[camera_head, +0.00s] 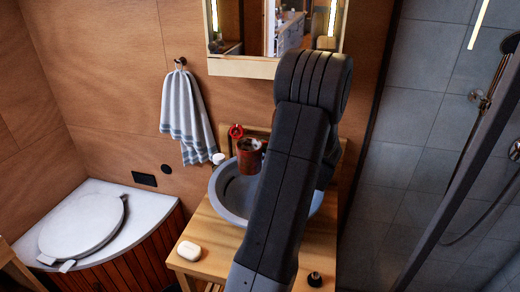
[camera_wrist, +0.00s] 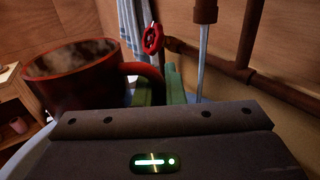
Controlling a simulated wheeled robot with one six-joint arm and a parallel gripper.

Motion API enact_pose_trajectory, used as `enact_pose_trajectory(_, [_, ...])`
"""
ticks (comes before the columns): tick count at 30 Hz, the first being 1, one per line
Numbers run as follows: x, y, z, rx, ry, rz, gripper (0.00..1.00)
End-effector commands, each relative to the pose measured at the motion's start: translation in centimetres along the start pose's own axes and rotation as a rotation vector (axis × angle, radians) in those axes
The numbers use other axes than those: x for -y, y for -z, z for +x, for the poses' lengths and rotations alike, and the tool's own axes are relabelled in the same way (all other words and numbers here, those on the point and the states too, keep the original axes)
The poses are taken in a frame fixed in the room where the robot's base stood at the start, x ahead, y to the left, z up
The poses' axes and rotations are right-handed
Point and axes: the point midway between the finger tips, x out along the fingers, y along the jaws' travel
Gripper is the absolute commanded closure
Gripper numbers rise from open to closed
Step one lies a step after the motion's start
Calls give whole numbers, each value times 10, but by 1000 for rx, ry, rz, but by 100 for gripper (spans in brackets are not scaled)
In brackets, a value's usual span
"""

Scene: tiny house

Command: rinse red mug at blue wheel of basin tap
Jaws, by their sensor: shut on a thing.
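The red mug (camera_wrist: 75,90) is at the left of the wrist view, roughly upright, with its dark inside showing. It also shows in the head view (camera_head: 250,158), above the basin (camera_head: 224,192). My gripper (camera_wrist: 161,86) is shut on the mug's handle; in the head view my arm hides it. The tap spout (camera_wrist: 205,11) is at the top of the wrist view, with a pale stream of water (camera_wrist: 203,50) below it. The mug is left of this stream, apart from it. A red wheel (camera_wrist: 152,39) sits on the tap pipe. No blue wheel is visible.
A wooden counter (camera_head: 205,225) bears the basin and a white soap-like piece (camera_head: 189,250). A striped towel (camera_head: 187,115) hangs on the wall at the left. A mirror cabinet (camera_head: 240,68) is above. The shower frame (camera_head: 450,190) stands at the right.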

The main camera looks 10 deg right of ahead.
Motion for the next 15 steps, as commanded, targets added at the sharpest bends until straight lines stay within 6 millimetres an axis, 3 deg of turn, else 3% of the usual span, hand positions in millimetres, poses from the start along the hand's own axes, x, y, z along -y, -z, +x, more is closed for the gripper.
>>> enact_pose_trajectory(15, [43,9,12,2,0,0,100])
